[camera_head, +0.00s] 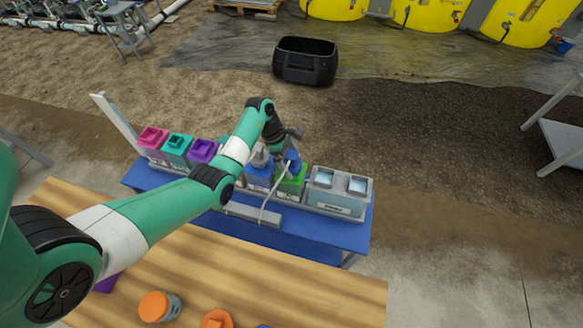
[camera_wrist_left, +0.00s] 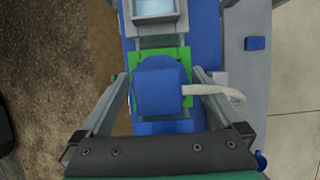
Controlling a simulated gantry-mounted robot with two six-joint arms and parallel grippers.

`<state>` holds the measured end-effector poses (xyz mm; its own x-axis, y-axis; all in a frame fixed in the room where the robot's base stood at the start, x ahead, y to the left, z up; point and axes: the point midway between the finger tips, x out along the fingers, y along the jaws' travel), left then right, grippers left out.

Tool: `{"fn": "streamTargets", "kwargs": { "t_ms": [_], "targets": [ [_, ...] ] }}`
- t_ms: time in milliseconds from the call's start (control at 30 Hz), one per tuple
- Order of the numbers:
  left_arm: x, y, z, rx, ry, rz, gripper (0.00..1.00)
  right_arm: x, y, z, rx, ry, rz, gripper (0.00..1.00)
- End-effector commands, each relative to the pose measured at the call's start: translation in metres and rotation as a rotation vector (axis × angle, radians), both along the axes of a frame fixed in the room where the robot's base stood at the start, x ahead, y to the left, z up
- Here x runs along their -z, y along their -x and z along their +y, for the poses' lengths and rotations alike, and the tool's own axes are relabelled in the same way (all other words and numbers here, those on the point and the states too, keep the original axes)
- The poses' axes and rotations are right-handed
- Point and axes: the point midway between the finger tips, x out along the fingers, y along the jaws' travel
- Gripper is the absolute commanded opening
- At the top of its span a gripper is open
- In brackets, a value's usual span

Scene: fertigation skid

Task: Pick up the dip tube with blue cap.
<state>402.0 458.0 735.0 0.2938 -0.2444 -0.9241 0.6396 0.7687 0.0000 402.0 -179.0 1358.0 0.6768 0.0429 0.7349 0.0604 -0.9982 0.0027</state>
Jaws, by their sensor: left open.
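The dip tube's blue cap (camera_head: 293,160) stands above the green-topped tank (camera_head: 291,184) on the blue bench, and a pale hose (camera_head: 264,203) hangs from it. In the left wrist view the blue cap (camera_wrist_left: 158,86) is in the middle, with the pale hose (camera_wrist_left: 215,91) leaving its right side. My left gripper (camera_wrist_left: 161,76) is open, one finger on each side of the cap, with visible gaps to it. In the head view the gripper (camera_head: 288,146) is at the cap, partly hidden by my wrist. The tube below the cap is hidden. My right gripper is not in view.
Pink (camera_head: 153,137), teal (camera_head: 177,143) and purple (camera_head: 202,150) lidded tanks stand left on the blue bench (camera_head: 330,234). A grey box with two openings (camera_head: 338,193) is right of the green tank. An orange-lidded jar (camera_head: 158,307) is on the wooden table (camera_head: 260,285).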

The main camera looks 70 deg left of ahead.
Motion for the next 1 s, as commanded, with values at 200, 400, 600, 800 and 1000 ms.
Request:
{"fn": "streamTargets", "kwargs": {
  "t_ms": [200, 400, 600, 800, 1000],
  "targets": [
    [-0.001, 0.000, 0.000, 0.000, 0.000, 0.000, 0.69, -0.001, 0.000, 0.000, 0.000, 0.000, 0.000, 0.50],
    [-0.001, 0.000, 0.000, 0.000, 0.000, 0.000, 0.33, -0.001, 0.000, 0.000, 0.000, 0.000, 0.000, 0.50],
    [-0.001, 0.000, 0.000, 0.000, -0.001, -0.001, 0.28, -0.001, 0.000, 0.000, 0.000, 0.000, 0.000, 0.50],
    [-0.025, 0.000, 0.001, 0.001, -0.002, -0.003, 0.28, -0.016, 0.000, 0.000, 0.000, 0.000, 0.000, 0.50],
    [-0.073, -0.001, 0.001, 0.000, -0.003, -0.004, 0.28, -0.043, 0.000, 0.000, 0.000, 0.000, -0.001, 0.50]
  ]
}}
